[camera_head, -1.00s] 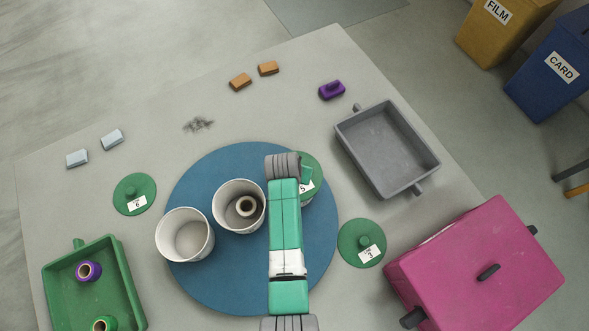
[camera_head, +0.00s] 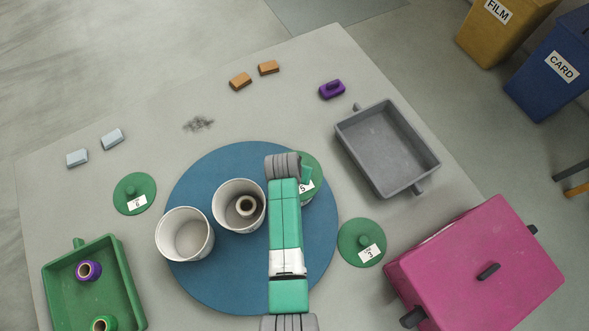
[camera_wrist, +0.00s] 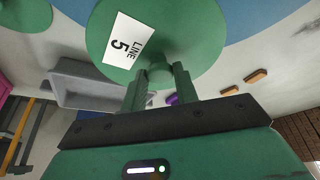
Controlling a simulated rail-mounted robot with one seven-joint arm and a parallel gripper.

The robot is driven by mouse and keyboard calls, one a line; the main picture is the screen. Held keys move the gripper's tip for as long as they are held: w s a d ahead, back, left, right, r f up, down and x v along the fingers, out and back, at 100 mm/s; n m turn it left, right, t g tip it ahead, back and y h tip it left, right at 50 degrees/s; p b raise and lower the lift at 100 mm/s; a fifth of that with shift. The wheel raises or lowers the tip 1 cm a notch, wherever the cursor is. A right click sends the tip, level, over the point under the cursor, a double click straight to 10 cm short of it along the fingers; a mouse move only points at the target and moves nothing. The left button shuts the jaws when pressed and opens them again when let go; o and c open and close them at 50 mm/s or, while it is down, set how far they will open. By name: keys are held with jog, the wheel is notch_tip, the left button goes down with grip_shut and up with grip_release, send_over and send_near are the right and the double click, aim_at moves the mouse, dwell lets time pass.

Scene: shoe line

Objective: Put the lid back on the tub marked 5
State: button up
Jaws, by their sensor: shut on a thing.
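The green lid marked 5 (camera_wrist: 205,40) fills the top of the wrist view, with a white "LINE 5" label. My gripper (camera_wrist: 160,78) is shut on its knob. In the head view this lid (camera_head: 310,170) shows partly, over the right side of the blue round turntable (camera_head: 205,295), with my arm covering its left part. Whether a tub stands under it is hidden. Two open white tubs stand on the turntable: one (camera_head: 228,222) holds a spool, the other (camera_head: 186,250) looks empty. No number shows on either tub.
A green lid marked 6 (camera_head: 128,188) and one marked 3 (camera_head: 352,233) lie beside the turntable. A grey tray (camera_head: 372,143), a pink lidded box (camera_head: 470,270) and a green tray with spools (camera_head: 70,300) stand around. Small blocks lie at the back.

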jog(key=o, duration=1.6)
jog(key=shift+c, duration=0.2)
notch_tip(320, 180, up, 7)
jog(key=p, duration=0.6)
jog(key=shift+p, duration=0.35)
grip_shut()
dwell(0.4)
